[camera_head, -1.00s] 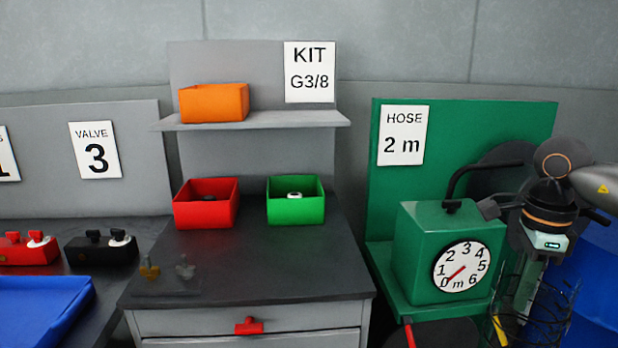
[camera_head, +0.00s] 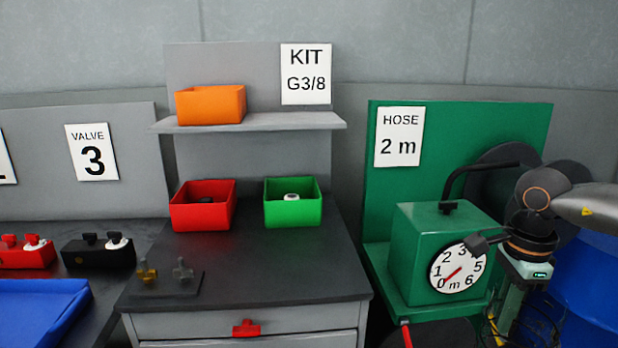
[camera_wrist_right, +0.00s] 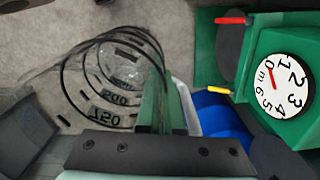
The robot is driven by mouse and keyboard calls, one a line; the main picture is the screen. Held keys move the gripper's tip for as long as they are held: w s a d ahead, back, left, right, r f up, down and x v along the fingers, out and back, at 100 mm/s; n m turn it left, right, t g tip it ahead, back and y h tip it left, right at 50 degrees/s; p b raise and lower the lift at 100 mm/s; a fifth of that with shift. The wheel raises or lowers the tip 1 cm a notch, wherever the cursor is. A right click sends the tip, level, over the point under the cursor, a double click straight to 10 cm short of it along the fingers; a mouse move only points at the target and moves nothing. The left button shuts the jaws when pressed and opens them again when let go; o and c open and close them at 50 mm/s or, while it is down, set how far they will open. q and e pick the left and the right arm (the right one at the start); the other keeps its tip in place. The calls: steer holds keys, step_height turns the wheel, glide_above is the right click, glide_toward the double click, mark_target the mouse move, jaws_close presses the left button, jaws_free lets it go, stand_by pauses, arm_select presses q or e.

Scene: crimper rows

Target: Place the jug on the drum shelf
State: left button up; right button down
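The jug (camera_wrist_right: 118,85) is clear, with dark rings and printed measuring marks, and a green upright strip on one side. In the head view it hangs below my right gripper (camera_head: 525,275) at the lower right, its bottom cut off by the frame edge. My right gripper appears shut on the jug's green strip; the fingertips are partly hidden. A blue drum (camera_head: 590,275) stands behind the right arm. I cannot make out a separate shelf on it. A green shelf (camera_head: 378,256) under the hose board carries a green dial box (camera_head: 420,250). My left gripper is not in view.
Red (camera_head: 203,213) and green (camera_head: 293,212) bins stand on a dark-topped cabinet (camera_head: 270,270), with an orange bin (camera_head: 210,105) on the shelf above. The dial box's black bent arm (camera_head: 468,172) stands near my right arm. A red lever (camera_head: 407,335) projects below the green shelf.

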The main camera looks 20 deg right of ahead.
mark_target(489, 328)
steer(key=a+f+n, duration=0.2)
steer(key=shift+w+f+n, duration=0.25)
steer(key=shift+n, duration=0.05)
steer(key=w+a+f+n+p, duration=0.1)
steer(key=w+a+f+n, duration=0.1)
steer(key=a+n, duration=0.8)
steer(key=w+a+f+n+p, duration=0.1)
steer(key=w+a+n+p, duration=0.1)
steer(key=a+n, duration=0.9)
steer(key=w+a, duration=0.1)
steer(key=a, duration=0.2)
steer(key=shift+w+f, duration=0.35)
